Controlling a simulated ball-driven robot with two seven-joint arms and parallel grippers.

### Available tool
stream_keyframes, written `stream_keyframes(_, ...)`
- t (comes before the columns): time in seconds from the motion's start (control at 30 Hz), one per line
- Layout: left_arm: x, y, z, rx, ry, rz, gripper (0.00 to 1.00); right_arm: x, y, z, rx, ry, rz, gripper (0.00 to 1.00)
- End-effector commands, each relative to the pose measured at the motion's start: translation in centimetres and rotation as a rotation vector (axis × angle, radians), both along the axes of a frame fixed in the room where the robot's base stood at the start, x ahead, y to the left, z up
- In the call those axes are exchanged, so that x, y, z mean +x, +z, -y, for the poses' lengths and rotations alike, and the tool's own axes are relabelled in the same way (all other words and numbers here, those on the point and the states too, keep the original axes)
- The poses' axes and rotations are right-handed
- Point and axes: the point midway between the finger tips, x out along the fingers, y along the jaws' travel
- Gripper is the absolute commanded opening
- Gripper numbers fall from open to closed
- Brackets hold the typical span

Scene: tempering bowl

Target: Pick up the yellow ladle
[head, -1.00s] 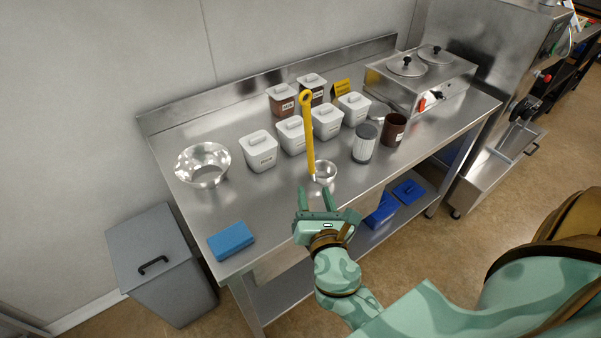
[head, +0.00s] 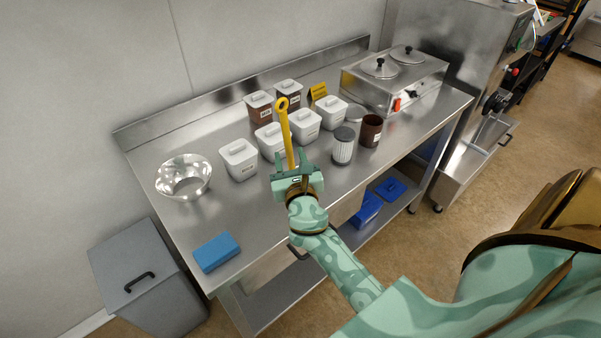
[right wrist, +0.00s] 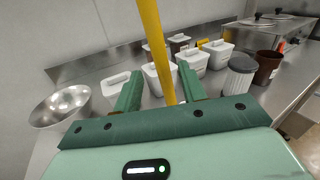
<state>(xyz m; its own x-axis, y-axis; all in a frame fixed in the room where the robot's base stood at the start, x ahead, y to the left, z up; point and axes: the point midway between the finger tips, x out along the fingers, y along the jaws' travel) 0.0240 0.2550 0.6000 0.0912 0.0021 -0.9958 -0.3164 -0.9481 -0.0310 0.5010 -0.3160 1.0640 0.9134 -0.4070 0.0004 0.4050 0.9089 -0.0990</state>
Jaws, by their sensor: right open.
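The yellow ladle (head: 287,130) stands nearly upright on the steel table, its long handle ending in a ring at the top. Its bowl is hidden behind my right gripper in the head view. My right gripper (head: 290,174) is open, with the handle in line with the gap between its fingers. In the right wrist view the handle (right wrist: 156,50) rises between the two open fingers (right wrist: 160,88), apparently without either finger pressing on it. My left gripper is not in view.
White lidded tubs (head: 239,159) stand close behind the ladle. A grey-lidded shaker (head: 343,148) and a brown cup (head: 370,131) are to its right. The table's front edge is below the gripper.

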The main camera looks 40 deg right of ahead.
Motion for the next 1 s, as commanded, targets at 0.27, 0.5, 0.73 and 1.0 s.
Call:
stream_keyframes(0.27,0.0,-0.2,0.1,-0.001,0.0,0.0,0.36,3.7,0.1,1.9,0.001,0.0,0.001,0.41)
stream_keyframes(0.5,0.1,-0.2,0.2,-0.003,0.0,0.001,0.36,3.9,0.1,2.1,0.001,0.0,0.0,0.41)
stream_keyframes(0.73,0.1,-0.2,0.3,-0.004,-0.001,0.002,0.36,3.9,0.1,2.0,0.001,0.0,0.0,0.0)
stream_keyframes(1.0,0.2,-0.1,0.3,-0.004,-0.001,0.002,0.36,3.9,0.3,2.0,0.001,0.0,0.001,0.0)
